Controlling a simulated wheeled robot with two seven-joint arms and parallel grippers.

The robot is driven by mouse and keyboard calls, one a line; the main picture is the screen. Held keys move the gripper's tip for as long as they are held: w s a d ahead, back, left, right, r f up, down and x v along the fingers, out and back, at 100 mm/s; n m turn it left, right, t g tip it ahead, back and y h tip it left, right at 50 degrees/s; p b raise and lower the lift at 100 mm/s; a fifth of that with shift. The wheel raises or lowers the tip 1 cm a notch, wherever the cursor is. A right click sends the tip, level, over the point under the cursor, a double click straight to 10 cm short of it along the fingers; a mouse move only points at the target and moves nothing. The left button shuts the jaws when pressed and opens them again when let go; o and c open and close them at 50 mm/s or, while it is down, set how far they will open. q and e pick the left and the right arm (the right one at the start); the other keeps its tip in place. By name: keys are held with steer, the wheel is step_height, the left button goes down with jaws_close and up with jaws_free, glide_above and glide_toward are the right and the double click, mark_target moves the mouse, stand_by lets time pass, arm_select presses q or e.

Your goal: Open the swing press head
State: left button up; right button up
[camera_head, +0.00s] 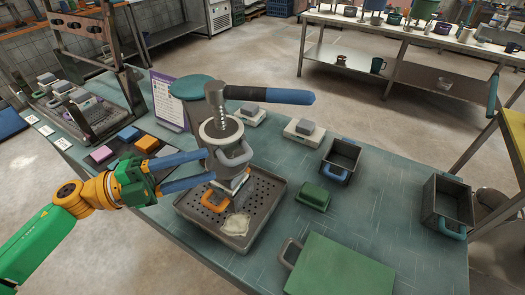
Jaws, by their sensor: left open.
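The swing press head (221,131) is a grey metal body with a round collar and a screw. A crossbar with a long blue lever (275,95) tops it. A grey loop handle (236,156) sits on its front side. The head stands over a small mould with an orange handle (214,201), on a perforated drip tray (268,192). My left gripper (211,167) is open, its two blue fingers pointing right. The fingertips are at the head's left side, one above the other in the picture; whether they touch it I cannot tell. My right gripper is out of view.
A pale cloth (236,224) lies on the tray. A green block (313,196), a dark box mould (341,157), another box (449,202) and a green board (340,268) stand to the right. Coloured sponges (128,134) and a sign (169,101) are left of the press.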

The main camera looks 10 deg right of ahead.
mark_target(238, 158)
arm_select(q)
steer(key=shift+m+g, duration=0.3)
steer(key=d, duration=0.1)
steer(key=d+p, duration=0.1)
steer(key=d, duration=0.1)
steer(key=d+r+p, duration=0.1)
steer(key=d, duration=0.1)
steer(key=shift+w+d, duration=0.1)
steer(key=shift+d, duration=0.15)
steer(key=shift+w+d+p, duration=0.15)
steer(key=shift+d+p, duration=0.4)
steer(key=shift+p, duration=0.05)
steer(key=shift+d+f, duration=0.15)
steer(key=shift+d, duration=0.1)
steer(key=shift+w+d+f, duration=0.1)
steer(key=shift+d, duration=0.2)
steer(key=shift+a, duration=0.1)
jaws_close()
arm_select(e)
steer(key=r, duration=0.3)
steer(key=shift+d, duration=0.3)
arm_select(q)
steer(key=shift+f, duration=0.25)
